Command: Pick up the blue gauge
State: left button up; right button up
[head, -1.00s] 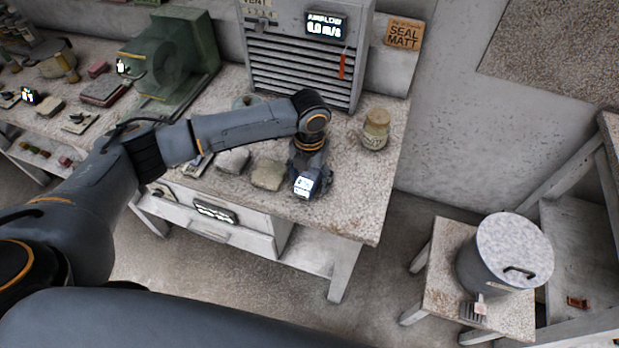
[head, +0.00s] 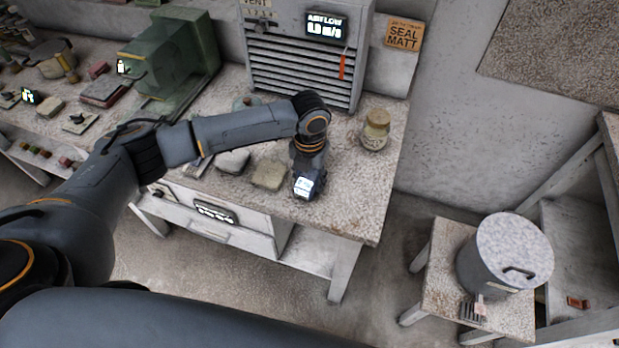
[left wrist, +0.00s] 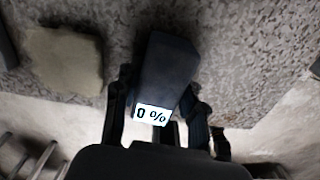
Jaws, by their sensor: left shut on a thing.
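The blue gauge (left wrist: 165,65) is a dark blue block with a lit white display reading "0 %". In the left wrist view it sits between the two fingers of my left gripper (left wrist: 158,100), which is shut on it. In the head view the gauge's bright display (head: 303,187) shows at the front edge of the speckled bench, under my left gripper (head: 305,178). The gripper points down and hides most of the gauge there. I cannot tell whether the gauge still touches the bench. My right gripper is not in view.
Two pale stone-like blocks (head: 268,175) lie left of the gauge. A jar (head: 375,130) stands to its right. A vent unit (head: 304,60) with an airflow display stands behind. A grey lidded bin (head: 487,268) sits on a stool at the lower right.

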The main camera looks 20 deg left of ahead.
aim_at(309, 174)
pick_arm(q)
jog(key=shift+w+r+b, duration=0.1)
jog(key=shift+r+b, duration=0.2)
jog(key=shift+r, duration=0.15)
notch_tip(309, 174, up, 3)
jog(key=shift+a+f+b, duration=0.1)
jog(key=shift+b, duration=0.45)
jog(key=s+a+r+b, duration=0.2)
jog(key=s+a+r, duration=0.6)
jog(key=a, duration=0.3)
jog(key=shift+a+r, duration=0.2)
jog(key=shift+r, duration=0.7)
